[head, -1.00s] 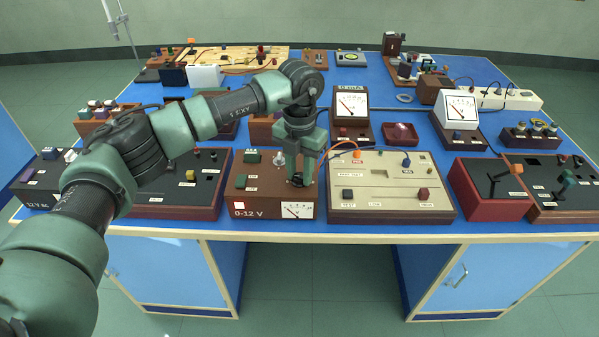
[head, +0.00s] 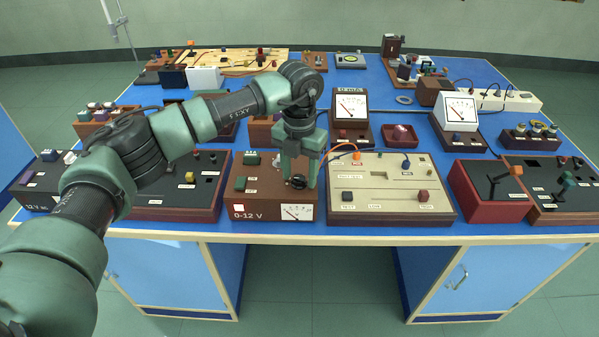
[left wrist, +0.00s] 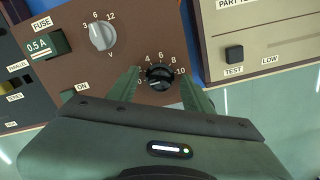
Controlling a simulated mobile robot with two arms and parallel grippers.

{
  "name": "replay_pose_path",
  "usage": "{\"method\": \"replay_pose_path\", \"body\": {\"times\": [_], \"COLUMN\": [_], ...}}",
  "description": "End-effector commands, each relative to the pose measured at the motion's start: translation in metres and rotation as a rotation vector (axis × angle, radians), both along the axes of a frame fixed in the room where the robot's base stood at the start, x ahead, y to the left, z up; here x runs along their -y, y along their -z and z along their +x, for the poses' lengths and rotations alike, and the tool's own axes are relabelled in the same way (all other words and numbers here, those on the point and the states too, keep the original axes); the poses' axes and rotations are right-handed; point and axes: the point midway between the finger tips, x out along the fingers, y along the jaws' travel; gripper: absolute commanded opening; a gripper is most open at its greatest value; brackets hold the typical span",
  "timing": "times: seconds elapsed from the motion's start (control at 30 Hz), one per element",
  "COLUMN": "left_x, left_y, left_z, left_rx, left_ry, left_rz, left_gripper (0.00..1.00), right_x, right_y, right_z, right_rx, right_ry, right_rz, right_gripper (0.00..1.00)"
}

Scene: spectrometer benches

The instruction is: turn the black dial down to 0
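The black dial (head: 298,182) is on top of the brown 0-12 V box (head: 243,197), near its front right. In the left wrist view the black dial (left wrist: 160,76) has a printed scale around it up to 10. A pale mark on it faces the lower left, toward the 0 side; its exact reading is hard to tell. My left gripper (head: 299,181) points down over the dial. In the left wrist view its fingers (left wrist: 164,92) are spread on either side of the dial, apparently with gaps. My right gripper is not in view.
A grey selector knob (left wrist: 101,36) and a green fuse holder (left wrist: 47,45) are near the dial on the same box. The meter (head: 297,212) is on the box's front face. A cream box (head: 391,185) with an orange-plugged cable stands close on the right.

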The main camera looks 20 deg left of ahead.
Motion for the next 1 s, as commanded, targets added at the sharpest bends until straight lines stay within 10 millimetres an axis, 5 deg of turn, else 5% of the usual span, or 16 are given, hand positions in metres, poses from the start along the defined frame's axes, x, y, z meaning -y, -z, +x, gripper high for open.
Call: {"method": "replay_pose_path", "body": {"times": [0.17,0.6,1.0], "left_x": [0.0,0.0,0.0], "left_y": [-0.01,-0.073,-0.078], "left_z": [0.0,0.0,0.0], "left_rx": [0.0,0.001,0.0], "left_ry": [0.001,0.0,0.0], "left_rz": [0.0,0.0,0.0], "left_gripper": [0.5,0.5,0.5], "right_x": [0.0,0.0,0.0], "right_y": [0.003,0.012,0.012], "right_z": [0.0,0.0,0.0], "right_rx": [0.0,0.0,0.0], "right_ry": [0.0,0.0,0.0], "right_rz": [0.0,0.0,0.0], "right_gripper": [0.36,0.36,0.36]}}
